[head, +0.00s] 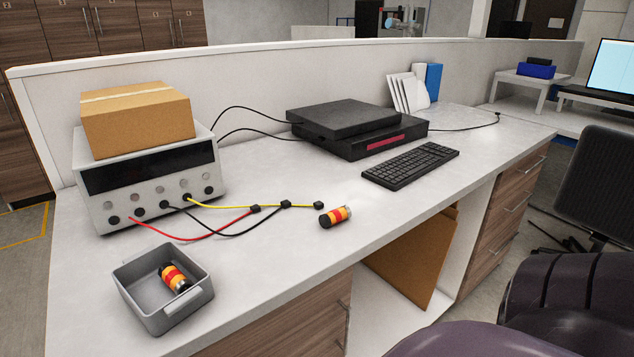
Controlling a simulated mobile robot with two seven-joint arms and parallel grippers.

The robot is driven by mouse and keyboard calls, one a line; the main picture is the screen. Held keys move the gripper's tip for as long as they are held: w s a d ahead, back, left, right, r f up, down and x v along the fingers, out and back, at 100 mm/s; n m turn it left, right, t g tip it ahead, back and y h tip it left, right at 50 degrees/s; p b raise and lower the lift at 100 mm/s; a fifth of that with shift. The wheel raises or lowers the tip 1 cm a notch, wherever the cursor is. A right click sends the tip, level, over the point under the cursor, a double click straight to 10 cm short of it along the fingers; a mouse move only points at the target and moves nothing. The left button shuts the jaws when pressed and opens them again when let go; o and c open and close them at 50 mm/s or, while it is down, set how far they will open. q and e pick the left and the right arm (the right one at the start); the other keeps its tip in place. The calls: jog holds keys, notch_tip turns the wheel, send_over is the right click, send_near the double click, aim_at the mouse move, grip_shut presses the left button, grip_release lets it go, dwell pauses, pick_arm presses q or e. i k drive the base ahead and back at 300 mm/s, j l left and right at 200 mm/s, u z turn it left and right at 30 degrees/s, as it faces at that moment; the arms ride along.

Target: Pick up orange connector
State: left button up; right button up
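An orange connector (335,217) with a red band and black ends lies on its side on the light desktop, near the front edge and right of the cable ends. A second, similar orange connector (174,278) lies tilted inside a small grey tray (147,319) at the left front of the desk. Neither of my grippers is in the head view, so I cannot see their state.
A bench power supply (150,179) with a cardboard box (137,119) on top stands at the left. Red, black and yellow cables trail from it. A keyboard (410,165) and black equipment (358,128) sit further back. Dark chairs (597,180) stand at the right.

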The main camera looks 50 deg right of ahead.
aim_at(335, 216)
jog(key=z, duration=1.7)
jog(key=u, duration=0.2)
